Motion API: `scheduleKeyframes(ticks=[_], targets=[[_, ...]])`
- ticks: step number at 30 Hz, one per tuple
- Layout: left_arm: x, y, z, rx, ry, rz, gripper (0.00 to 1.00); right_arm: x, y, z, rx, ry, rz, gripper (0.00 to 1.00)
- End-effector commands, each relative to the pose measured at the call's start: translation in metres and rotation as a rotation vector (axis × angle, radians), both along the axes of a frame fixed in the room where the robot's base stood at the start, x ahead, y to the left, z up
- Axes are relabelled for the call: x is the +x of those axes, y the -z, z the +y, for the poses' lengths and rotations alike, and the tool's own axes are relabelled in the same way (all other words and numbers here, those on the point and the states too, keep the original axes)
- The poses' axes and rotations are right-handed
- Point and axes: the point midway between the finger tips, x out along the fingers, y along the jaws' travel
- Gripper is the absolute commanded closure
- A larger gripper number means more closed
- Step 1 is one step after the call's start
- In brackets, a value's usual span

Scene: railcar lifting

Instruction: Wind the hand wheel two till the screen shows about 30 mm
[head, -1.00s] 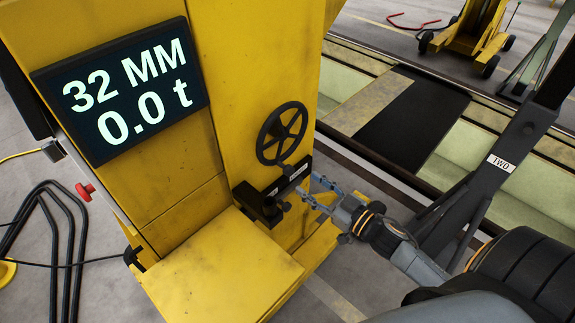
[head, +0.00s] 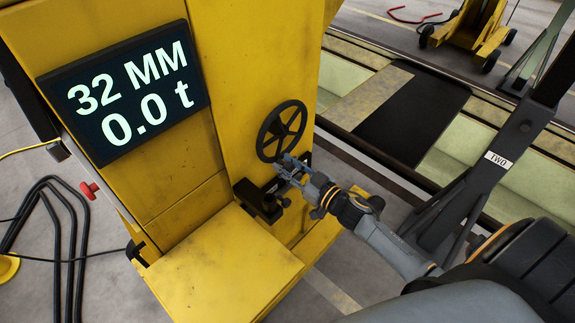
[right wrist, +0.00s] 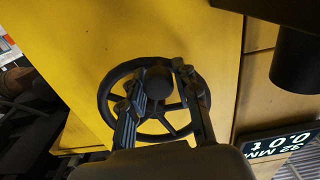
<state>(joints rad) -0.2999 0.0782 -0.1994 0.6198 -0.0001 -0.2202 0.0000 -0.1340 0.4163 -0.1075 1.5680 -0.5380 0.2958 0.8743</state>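The screen (head: 128,92) on the yellow column reads 32 MM and 0.0 t. The black spoked hand wheel (head: 281,129) is on the column's face to the right of the screen. My right gripper (head: 284,163) is at the wheel's lower edge. In the right wrist view, the wheel (right wrist: 104,98) lies beyond the two fingers, which stand apart with the dark round knob (right wrist: 155,80) between them near their tips. Whether they touch the knob cannot be told. My left gripper is out of view.
A black bracket (head: 258,201) sticks out just below the wheel, close to my right gripper. A yellow ledge (head: 222,262) is below it. A dark post labelled TWO (head: 498,160) stands at the right. Black hoses (head: 60,240) stand at the left.

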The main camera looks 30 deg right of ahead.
Motion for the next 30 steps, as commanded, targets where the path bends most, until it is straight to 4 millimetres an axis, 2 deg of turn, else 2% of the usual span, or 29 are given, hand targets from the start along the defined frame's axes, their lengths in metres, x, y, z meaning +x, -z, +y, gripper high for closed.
scheduleKeyframes(ticks=[1,3,17,23,30], targets=[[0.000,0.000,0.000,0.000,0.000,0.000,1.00,0.000,0.000,0.000,0.000,0.000,0.000,0.86],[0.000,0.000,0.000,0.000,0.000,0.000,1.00,0.000,0.000,0.000,0.000,0.000,0.000,1.00],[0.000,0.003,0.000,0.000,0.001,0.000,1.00,0.001,0.002,-0.003,-0.034,0.000,-0.012,1.00],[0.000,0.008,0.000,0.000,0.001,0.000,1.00,0.004,0.004,-0.012,-0.134,0.001,-0.048,1.00],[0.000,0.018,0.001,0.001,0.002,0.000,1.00,0.010,0.007,-0.028,-0.329,0.002,-0.116,1.00]])
